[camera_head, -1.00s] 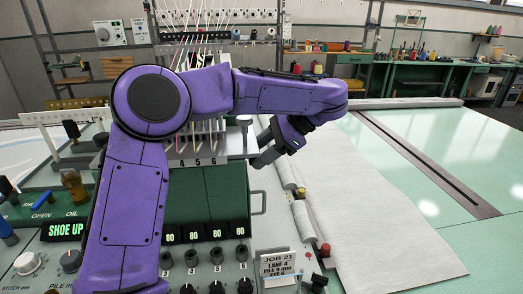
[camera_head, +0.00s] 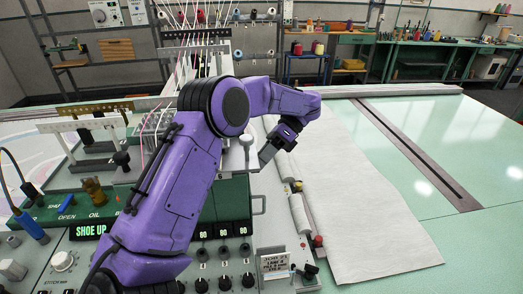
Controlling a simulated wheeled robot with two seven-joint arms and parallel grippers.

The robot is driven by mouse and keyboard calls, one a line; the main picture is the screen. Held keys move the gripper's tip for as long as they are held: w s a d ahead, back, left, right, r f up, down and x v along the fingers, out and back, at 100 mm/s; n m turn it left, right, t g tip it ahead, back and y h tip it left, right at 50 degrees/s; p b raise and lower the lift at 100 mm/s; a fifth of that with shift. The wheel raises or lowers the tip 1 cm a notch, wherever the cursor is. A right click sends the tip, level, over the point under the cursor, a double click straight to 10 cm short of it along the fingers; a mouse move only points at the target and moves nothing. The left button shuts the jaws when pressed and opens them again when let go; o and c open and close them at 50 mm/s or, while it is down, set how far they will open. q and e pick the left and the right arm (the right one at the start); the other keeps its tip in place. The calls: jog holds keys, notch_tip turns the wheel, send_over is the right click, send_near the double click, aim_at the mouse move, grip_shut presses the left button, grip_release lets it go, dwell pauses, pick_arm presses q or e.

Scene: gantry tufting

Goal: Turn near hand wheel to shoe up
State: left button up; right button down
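A purple arm reaches in from the lower left, and its gripper, my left gripper (camera_head: 267,153), points down and left beside the machine head. Its fingertips are small and dark, so I cannot tell whether they are open or shut. A pale round knob on a stem (camera_head: 247,140) stands just left of the gripper, apart from it in the picture. I cannot make out a clear hand wheel; the arm hides much of the machine's middle. My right gripper is not in view.
The console has several black knobs (camera_head: 224,254), a job card (camera_head: 274,264) and a bottle (camera_head: 94,189) near the "OIL" label. White cloth (camera_head: 365,215) lies on the green table right of the machine. A dark slotted rail (camera_head: 420,158) crosses the table.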

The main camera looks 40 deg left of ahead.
pick_arm(q)
jog(key=shift+g+p, duration=0.3)
jog(key=shift+g, duration=0.1)
jog(key=shift+f+m, duration=0.15)
jog(key=shift+m, duration=0.15)
jog(key=o, duration=0.8)
